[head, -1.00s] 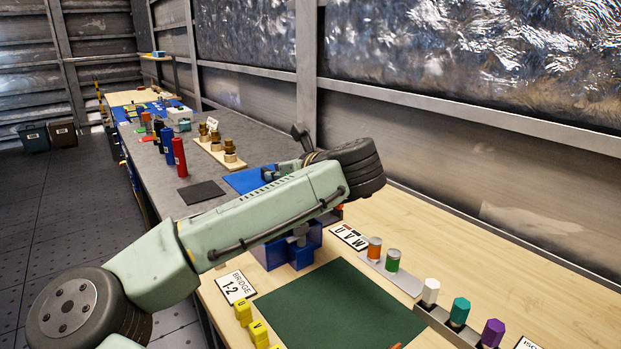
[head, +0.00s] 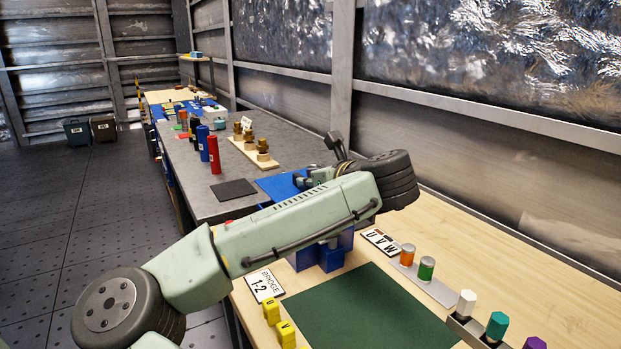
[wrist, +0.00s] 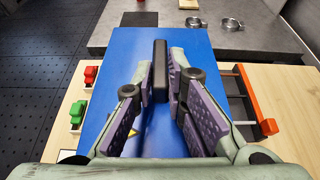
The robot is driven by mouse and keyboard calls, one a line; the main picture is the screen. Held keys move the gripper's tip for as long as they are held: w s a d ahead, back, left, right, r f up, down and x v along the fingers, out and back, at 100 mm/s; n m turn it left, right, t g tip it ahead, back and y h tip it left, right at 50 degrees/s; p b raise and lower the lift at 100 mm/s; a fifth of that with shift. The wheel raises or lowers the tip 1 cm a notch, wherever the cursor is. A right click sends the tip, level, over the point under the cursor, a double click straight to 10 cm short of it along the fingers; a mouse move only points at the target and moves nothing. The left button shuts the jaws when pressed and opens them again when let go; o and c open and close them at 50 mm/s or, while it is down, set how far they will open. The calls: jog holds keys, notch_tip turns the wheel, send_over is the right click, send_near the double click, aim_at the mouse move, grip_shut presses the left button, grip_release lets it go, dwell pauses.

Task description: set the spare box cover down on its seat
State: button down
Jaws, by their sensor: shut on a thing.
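The spare box cover appears to be the flat blue panel (wrist: 125,70) that fills the middle of the wrist view, with an upright black grip (wrist: 161,70) on it. My gripper (wrist: 160,85) is shut on that black grip, one finger on each side. In the head view the blue panel (head: 275,189) shows partly behind my arm, near the join of the grey and wooden bench tops; my arm hides most of my gripper there. I cannot make out the seat under the panel, nor whether the panel touches anything below.
Red and green parts (wrist: 87,80) stand left of the panel, and an orange-ended bar (wrist: 267,126) lies right. A green mat (head: 370,310), yellow blocks (head: 285,332) and coloured posts (head: 426,268) occupy the near bench. Red and blue cylinders (head: 213,155) stand farther back.

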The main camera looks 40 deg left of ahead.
jog(key=shift+f+b, duration=1)
jog(key=shift+f, duration=0.95)
jog(key=shift+f, duration=0.85)
dwell(0.7)
jog(key=c, duration=1.5)
grip_release()
jog(key=shift+c, duration=0.2)
jog(key=shift+f, duration=0.1)
jog(key=v, duration=1.2)
jog(key=shift+r, duration=0.2)
